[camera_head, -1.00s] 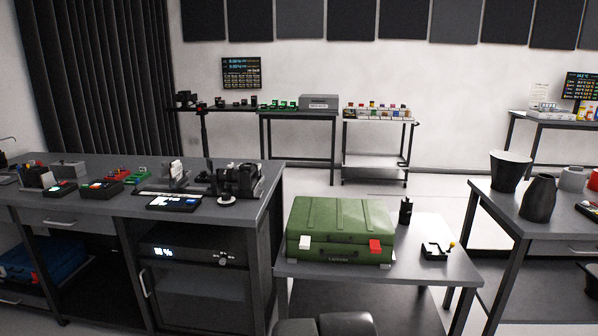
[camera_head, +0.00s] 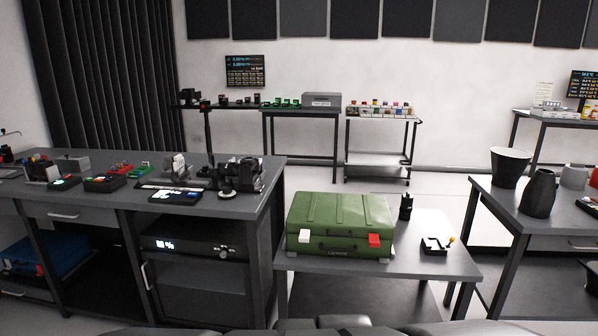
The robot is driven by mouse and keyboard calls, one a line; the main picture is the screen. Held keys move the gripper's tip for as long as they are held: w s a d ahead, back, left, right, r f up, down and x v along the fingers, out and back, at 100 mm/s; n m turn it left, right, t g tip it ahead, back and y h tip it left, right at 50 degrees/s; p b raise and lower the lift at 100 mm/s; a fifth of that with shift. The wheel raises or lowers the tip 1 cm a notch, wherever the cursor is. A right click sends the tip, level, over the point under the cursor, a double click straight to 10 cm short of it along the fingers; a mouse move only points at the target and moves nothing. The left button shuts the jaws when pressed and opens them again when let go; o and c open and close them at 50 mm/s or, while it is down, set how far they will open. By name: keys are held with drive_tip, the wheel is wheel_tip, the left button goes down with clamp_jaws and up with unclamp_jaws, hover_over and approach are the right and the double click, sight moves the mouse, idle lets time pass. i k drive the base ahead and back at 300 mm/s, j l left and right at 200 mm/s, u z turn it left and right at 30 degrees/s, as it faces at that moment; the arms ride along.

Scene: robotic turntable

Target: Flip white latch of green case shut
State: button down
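A green case (camera_head: 340,212) with a ribbed lid lies with its lid down on a small grey table, front towards me. Its white latch (camera_head: 304,237) is on the left of the front face, near the lid seam. A red latch (camera_head: 374,240) is on the right of the same face. The latches are too small to tell whether they are fastened. A dark handle shows between them. My gripper cannot be made out; only dark parts of my own body show along the bottom edge, well in front of the case.
A cluttered workbench (camera_head: 255,203) stands close on the left. Another table (camera_head: 480,190) with dark vases stands right.

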sight(305, 234)
drive_tip(key=i+u, duration=0.3)
drive_tip(key=i, duration=0.9)
